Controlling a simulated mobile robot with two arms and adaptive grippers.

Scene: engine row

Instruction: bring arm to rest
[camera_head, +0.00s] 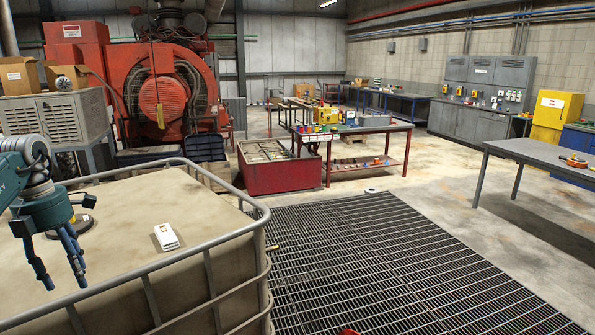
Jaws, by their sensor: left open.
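My left arm comes in from the left edge. Its gripper (62,262) is open and empty, with dark blue fingers pointing down above the top of a beige caged tank (120,258). A small white box (166,237) with an orange mark lies on the tank top, to the right of the gripper and apart from it. A dark round cap (75,228) with a yellowish rim is partly hidden behind the gripper.
A grey tubular rail (205,250) runs around the tank top. Dark floor grating (370,255) lies to its right. A red workbench (365,163) with parts stands beyond, a grey table (545,152) at right. A large red engine (160,90) stands behind.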

